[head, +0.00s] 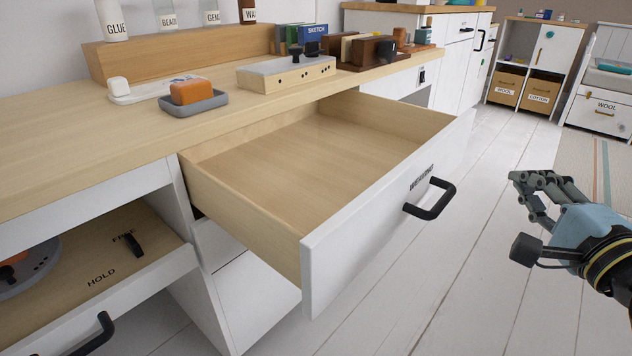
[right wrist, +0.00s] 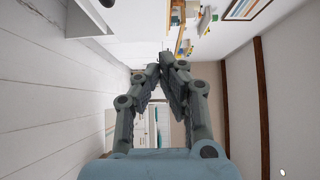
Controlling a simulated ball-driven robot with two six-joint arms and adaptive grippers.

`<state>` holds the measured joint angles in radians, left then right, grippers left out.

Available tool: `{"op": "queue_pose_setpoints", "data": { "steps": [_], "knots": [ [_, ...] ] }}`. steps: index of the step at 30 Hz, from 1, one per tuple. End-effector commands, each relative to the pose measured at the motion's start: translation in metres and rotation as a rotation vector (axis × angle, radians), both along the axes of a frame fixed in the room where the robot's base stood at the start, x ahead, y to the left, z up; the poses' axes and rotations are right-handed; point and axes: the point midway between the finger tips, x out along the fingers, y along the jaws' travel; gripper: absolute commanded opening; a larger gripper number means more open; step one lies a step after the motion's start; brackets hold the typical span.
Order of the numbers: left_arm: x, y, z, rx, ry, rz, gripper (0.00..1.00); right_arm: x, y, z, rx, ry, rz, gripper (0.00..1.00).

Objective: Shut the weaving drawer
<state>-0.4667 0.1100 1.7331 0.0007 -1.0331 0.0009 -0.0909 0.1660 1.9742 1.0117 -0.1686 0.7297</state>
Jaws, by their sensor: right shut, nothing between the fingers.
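The weaving drawer (head: 350,230) is pulled far out from under the desk in the head view. Its white front carries the label "WEAVING" and a black bar handle (head: 430,200). The inside of the drawer is bare wood and looks empty. My right gripper (head: 522,178) is to the right of the drawer front, apart from the handle, over the floor. In the right wrist view its fingertips (right wrist: 168,58) meet, with nothing between them. A white corner at the top left of that view may be the drawer. My left gripper is not in view.
The desk top (head: 60,130) holds a grey tray with an orange block (head: 192,92), a knobbed box (head: 287,72) and jars at the back. A lower compartment (head: 90,270) is open at the left. Floor (head: 460,290) right of the drawer is clear.

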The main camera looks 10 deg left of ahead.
Motion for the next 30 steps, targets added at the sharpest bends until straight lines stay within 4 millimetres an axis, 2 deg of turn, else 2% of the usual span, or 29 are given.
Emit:
{"op": "queue_pose_setpoints", "data": {
  "steps": [8, 15, 22, 30],
  "knots": [
    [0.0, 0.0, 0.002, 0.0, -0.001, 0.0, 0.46, 0.01, 0.001, 0.002, -0.002, -0.002, -0.002, 0.0],
    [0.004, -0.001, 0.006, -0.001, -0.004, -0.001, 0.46, 0.053, 0.01, 0.002, -0.001, -0.002, -0.001, 0.0],
    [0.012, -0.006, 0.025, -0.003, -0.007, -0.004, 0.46, 0.101, 0.019, 0.0, -0.001, -0.001, -0.001, 0.0],
    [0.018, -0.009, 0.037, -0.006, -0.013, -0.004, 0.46, 0.118, 0.048, 0.0, -0.001, 0.001, -0.001, 0.0]
  ]
}}
